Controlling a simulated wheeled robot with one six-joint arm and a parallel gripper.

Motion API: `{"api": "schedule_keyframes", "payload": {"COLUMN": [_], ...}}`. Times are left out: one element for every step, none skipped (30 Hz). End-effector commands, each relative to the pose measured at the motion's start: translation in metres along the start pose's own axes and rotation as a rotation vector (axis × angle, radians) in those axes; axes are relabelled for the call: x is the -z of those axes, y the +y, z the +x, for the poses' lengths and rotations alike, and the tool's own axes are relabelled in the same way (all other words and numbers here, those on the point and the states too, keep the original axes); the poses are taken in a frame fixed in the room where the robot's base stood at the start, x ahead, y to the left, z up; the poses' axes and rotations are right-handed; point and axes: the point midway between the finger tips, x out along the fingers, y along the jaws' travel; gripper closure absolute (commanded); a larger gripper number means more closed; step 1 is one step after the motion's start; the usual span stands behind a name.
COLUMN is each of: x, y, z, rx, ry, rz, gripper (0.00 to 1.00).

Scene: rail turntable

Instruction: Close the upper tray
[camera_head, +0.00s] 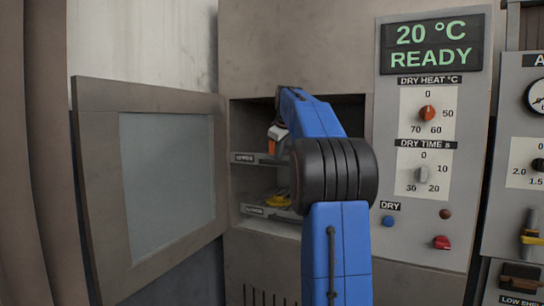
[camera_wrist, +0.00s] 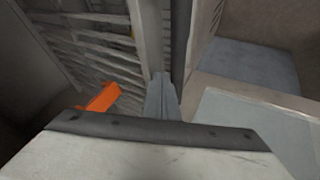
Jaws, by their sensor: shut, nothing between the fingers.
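The upper tray (camera_head: 264,160) is a grey tray with a dark label on its front edge, in the upper part of the open chamber. Its right part is hidden behind my blue arm. My gripper reaches into the opening above it and is mostly hidden in the head view. In the wrist view my gripper (camera_wrist: 161,84) is shut and empty, its fingertips close to a grey upright edge (camera_wrist: 180,40) beside a slatted rack (camera_wrist: 95,40). I cannot tell whether they touch. An orange piece (camera_wrist: 101,97) shows left of the fingers.
The chamber door (camera_head: 92,190) stands swung open at the left. The lower tray (camera_head: 268,212) holds a yellow item (camera_head: 278,201). A control panel (camera_head: 385,235) with knobs and a display reading 20 °C READY is at the right.

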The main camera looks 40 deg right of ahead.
Motion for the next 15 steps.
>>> {"api": "schedule_keyframes", "payload": {"x": [-0.001,-0.001,-0.001,-0.001,-0.001,-0.001,-0.001,-0.001,-0.001,0.000,0.000,0.000,0.000,0.000,0.000], "y": [0.011,0.017,0.024,0.029,0.034,0.040,0.044,0.048,0.053,0.056,0.059,0.063,0.066,0.068,0.070], "z": [0.007,0.010,0.013,0.016,0.019,0.022,0.025,0.026,0.029,0.031,0.032,0.034,0.035,0.036,0.038], "rx": [0.000,0.000,-0.001,-0.001,-0.001,-0.001,0.000,0.000,0.000,0.000,0.000,-0.001,-0.001,-0.001,0.000], "ry": [-0.002,-0.002,-0.002,-0.002,-0.002,-0.001,-0.002,-0.001,-0.001,-0.001,0.000,0.000,0.000,0.000,-0.001], "rz": [0.002,0.001,0.001,0.001,0.001,0.001,0.001,0.001,0.001,0.001,0.001,0.001,0.000,0.000,0.000], "gripper": [1.00,1.00,1.00,1.00,1.00,1.00,1.00,1.00,1.00,1.00,1.00,1.00,1.00,1.00,1.00]}}
